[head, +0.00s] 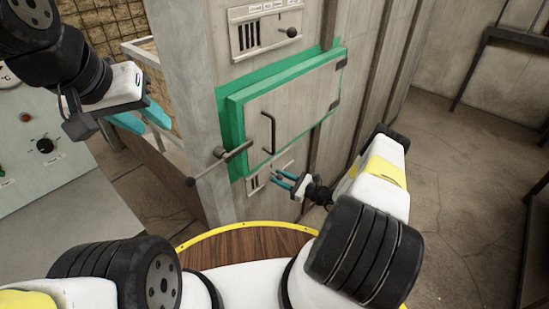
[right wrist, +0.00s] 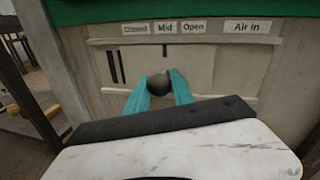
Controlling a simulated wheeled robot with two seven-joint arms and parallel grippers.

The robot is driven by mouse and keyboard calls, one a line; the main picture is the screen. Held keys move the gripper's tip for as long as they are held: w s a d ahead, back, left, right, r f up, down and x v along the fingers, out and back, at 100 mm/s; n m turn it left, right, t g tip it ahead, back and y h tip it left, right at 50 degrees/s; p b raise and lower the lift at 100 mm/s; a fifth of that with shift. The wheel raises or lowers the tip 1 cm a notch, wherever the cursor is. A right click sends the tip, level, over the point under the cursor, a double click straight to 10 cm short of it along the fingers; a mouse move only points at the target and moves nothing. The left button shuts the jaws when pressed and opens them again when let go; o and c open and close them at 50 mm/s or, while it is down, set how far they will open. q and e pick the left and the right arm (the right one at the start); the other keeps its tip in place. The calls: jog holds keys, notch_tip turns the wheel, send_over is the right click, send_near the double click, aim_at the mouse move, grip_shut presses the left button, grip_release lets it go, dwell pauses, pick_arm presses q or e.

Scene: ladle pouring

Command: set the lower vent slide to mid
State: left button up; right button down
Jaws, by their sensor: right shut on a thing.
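The lower vent (head: 254,184) sits on the wall below the green-framed door, partly hidden by my right gripper (head: 281,180). In the right wrist view, its plate (right wrist: 225,65) carries the labels Closed, Mid (right wrist: 165,27), Open and Air in. Its dark round slide knob (right wrist: 158,84) is between the teal fingertips of my right gripper, which is shut on it. The knob appears roughly below the Mid label. A few dark slots show to the left of the knob. My left gripper (head: 141,118) is open and empty, away from the vent at the left.
The door (head: 290,110) has a dark handle (head: 268,132) and a latch lever (head: 222,163) sticking out to the left. An upper vent (head: 265,30) with its own knob is above. A control panel (head: 45,165) stands at the left. Open floor lies at the right.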

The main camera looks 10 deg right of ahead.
jog(key=c, duration=1.1)
grip_release()
jog(key=shift+d, duration=0.15)
jog(key=v, duration=0.7)
jog(key=shift+s+d, duration=0.2)
jog(key=shift+s, duration=0.05)
